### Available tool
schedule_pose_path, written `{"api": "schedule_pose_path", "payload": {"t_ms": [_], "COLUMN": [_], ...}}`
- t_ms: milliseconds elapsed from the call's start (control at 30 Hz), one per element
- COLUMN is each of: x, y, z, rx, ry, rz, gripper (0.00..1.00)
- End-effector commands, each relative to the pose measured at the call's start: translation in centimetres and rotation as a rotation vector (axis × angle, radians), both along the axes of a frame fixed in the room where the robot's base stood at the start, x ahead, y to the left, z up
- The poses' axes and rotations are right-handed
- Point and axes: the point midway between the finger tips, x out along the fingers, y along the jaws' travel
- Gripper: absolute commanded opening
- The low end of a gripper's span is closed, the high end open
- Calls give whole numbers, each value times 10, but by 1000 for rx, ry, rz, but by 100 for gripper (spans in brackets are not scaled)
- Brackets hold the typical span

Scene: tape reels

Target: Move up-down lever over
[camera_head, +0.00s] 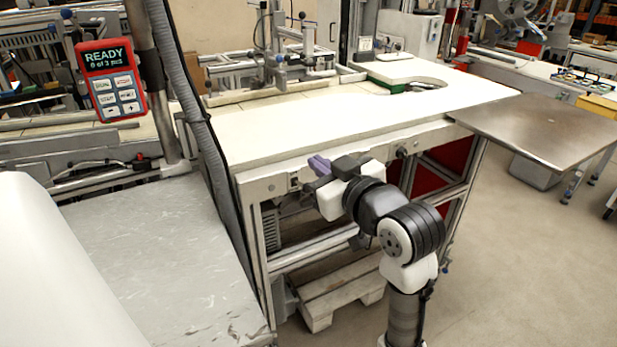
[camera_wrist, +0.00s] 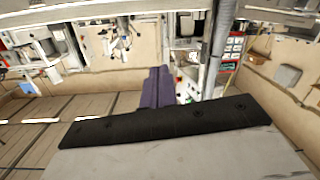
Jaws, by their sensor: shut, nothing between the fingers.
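My gripper (camera_head: 319,165) has purple fingers and is at the front edge of the white-topped table, left of the table's middle. The fingers are closed together and hold nothing. They also show shut in the wrist view (camera_wrist: 158,88). A small dark control (camera_head: 294,183) sits on the table's front rail, just left of and below my fingers. It may be the up-down lever, but it is too small to tell its position. In the head view I cannot tell whether my fingers touch the rail.
The white table top (camera_head: 330,120) is mostly bare. A dark round knob (camera_head: 403,152) sticks out of the front rail to the right of my gripper. A red control box (camera_head: 110,80) reads READY. A brown metal plate (camera_head: 540,128) adjoins on the right. A pallet (camera_head: 340,292) lies beneath.

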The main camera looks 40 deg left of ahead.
Motion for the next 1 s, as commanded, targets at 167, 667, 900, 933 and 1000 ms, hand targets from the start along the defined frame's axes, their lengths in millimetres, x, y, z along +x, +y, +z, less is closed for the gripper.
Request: {"api": "schedule_pose_path", "payload": {"t_ms": [167,667,900,933,1000], "x": [4,6,19,22,26], "y": [-14,-6,36,42,57], "z": [-18,-21,-30,-31,-34], "rx": [-97,-106,-109,-107,-108], "ry": [40,45,47,48,47], "rz": [18,22,24,23,23], "gripper": [0,0,0,0,0]}}
